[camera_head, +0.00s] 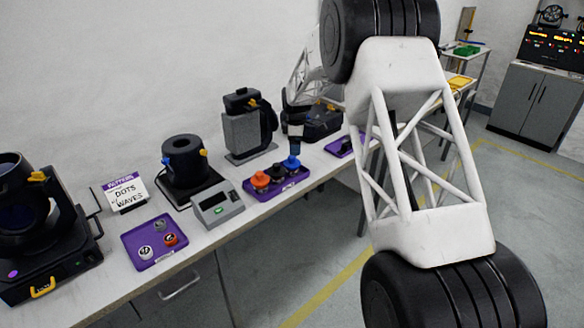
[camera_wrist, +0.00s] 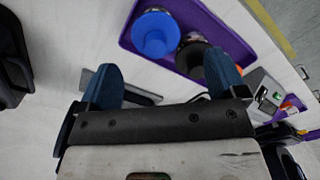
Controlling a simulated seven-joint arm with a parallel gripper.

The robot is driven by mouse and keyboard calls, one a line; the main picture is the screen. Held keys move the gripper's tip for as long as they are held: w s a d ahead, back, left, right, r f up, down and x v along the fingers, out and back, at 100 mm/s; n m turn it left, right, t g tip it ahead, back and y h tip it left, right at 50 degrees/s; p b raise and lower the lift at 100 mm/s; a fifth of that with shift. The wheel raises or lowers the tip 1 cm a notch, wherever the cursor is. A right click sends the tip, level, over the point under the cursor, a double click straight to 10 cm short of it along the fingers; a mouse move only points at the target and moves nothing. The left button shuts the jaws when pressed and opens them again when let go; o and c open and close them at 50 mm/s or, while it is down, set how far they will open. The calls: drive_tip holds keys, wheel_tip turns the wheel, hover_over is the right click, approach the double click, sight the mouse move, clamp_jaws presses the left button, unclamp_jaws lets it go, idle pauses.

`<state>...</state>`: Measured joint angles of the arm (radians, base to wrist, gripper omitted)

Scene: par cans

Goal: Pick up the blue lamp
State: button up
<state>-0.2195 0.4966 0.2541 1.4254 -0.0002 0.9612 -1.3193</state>
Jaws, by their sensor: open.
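The blue lamp (camera_head: 291,164) stands at the right end of a purple tray (camera_head: 301,182) on the long table, beside a black lamp (camera_head: 276,171) and an orange lamp (camera_head: 260,180). In the wrist view the blue lamp (camera_wrist: 152,36) shows from above, beyond the fingertips and roughly between them. My gripper (camera_wrist: 163,62) is open and empty. Its right finger partly covers the black lamp (camera_wrist: 193,48). In the head view my gripper (camera_head: 296,142) is above the blue lamp; its fingertips are hard to make out.
A grey box with a green display (camera_head: 217,208) stands left of the tray. A grey block with a black device (camera_head: 246,130) stands behind it. Another purple tray (camera_head: 153,240) with small parts lies further left. A third small tray (camera_head: 341,149) is to the right.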

sight(293, 162)
drive_tip(key=shift+w+a+f, duration=0.35)
drive_tip(key=shift+w+f, duration=0.1)
drive_tip(key=shift+f, duration=0.2)
drive_tip(key=shift+f, duration=0.1)
drive_tip(key=shift+f, duration=1.2)
drive_tip(key=shift+f, duration=0.1)
drive_tip(key=shift+a+f, duration=0.15)
drive_tip(key=shift+f, duration=1.1)
drive_tip(key=shift+a+f, duration=0.1)
drive_tip(key=shift+f, duration=1.15)
drive_tip(key=shift+c, duration=0.5)
drive_tip(key=c, duration=0.7)
